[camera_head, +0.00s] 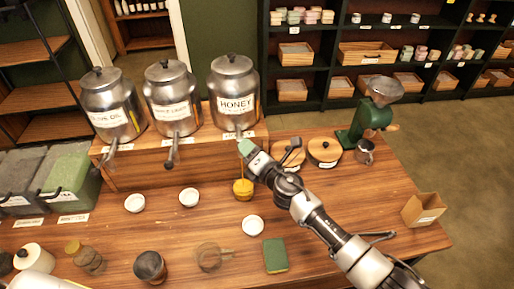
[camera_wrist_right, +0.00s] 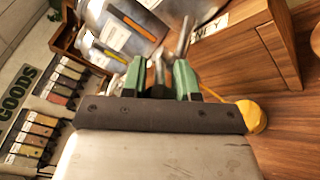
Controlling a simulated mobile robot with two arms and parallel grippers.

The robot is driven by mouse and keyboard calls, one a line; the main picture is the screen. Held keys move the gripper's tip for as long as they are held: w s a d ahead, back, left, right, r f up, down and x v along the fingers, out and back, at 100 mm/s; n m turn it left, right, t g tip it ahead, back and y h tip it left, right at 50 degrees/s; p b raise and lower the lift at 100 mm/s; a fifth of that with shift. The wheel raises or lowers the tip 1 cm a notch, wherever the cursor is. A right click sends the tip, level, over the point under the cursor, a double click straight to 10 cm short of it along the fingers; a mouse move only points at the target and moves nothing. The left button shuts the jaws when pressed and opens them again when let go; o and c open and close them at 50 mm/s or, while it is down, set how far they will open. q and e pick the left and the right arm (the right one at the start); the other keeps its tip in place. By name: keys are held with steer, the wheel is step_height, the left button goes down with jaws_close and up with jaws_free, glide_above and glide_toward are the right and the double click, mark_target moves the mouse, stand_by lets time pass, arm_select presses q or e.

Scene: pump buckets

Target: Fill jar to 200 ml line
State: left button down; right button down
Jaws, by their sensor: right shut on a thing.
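The honey dispenser (camera_head: 234,84), a steel canister labelled HONEY, stands at the right end of the wooden riser. The jar (camera_head: 243,190) stands on the table below its tap, with amber honey in it. A thin amber stream (camera_head: 242,170) runs down into the jar. The 200 ml line is too small to make out. My right gripper (camera_head: 246,147), with green fingertips, is at the honey tap and shut on its metal lever (camera_wrist_right: 186,38). The fingers partly hide the tap. The amber jar also shows in the wrist view (camera_wrist_right: 254,116).
Two more steel dispensers (camera_head: 172,98) (camera_head: 113,105) stand left on the riser. Small white bowls (camera_head: 189,197) (camera_head: 252,225) lie near the jar. Lidded pots (camera_head: 324,151) and a green grinder (camera_head: 371,122) stand right, behind my arm. A sponge (camera_head: 275,255) lies in front.

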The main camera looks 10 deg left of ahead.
stand_by(0.3)
steer(key=c, duration=1.2)
jaws_free()
steer(key=v, duration=1)
steer(key=shift+s+d+p, duration=0.25)
steer(key=shift+s+p, duration=0.05)
steer(key=shift+p, duration=0.05)
